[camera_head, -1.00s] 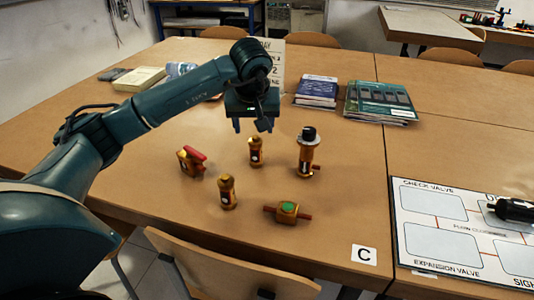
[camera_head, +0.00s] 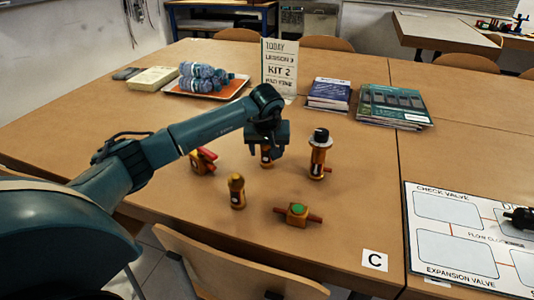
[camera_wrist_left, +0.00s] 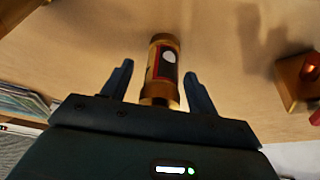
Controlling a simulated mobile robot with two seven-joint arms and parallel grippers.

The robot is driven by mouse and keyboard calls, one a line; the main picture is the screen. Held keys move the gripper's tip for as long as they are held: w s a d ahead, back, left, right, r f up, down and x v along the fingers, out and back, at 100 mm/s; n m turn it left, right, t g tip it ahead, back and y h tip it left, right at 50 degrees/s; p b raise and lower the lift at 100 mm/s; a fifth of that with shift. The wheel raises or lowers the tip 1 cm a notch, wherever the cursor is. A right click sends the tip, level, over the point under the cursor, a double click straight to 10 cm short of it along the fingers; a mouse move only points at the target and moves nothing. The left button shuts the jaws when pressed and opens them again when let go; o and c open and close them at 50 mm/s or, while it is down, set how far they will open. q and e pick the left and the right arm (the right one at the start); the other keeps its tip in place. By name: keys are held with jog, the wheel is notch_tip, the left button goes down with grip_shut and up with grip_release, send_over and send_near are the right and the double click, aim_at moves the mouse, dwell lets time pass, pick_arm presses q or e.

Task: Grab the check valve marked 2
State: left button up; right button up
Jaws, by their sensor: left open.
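A small upright brass fitting with a dark label and pale round mark (camera_head: 267,161) stands under my left gripper (camera_head: 267,150). In the left wrist view the same fitting (camera_wrist_left: 160,70) lies between the two open fingers of the gripper (camera_wrist_left: 160,88), with a gap on each side. A similar brass fitting (camera_head: 237,191) stands nearer the front edge. The number on either is too small to read, so I cannot tell which is marked 2. My right gripper is not in view.
Around it stand a red-handled brass valve (camera_head: 203,161), a taller black-topped brass part (camera_head: 319,153) and a green-topped fitting (camera_head: 298,214). A labelled white board (camera_head: 455,240) lies at right with a black object (camera_head: 519,217) on it. Books (camera_head: 330,92) and a sign (camera_head: 279,65) are behind.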

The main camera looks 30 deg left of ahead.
pick_arm(q)
jog(key=shift+c, duration=0.2)
jog(key=c, duration=1.1)
jog(key=shift+r, duration=0.1)
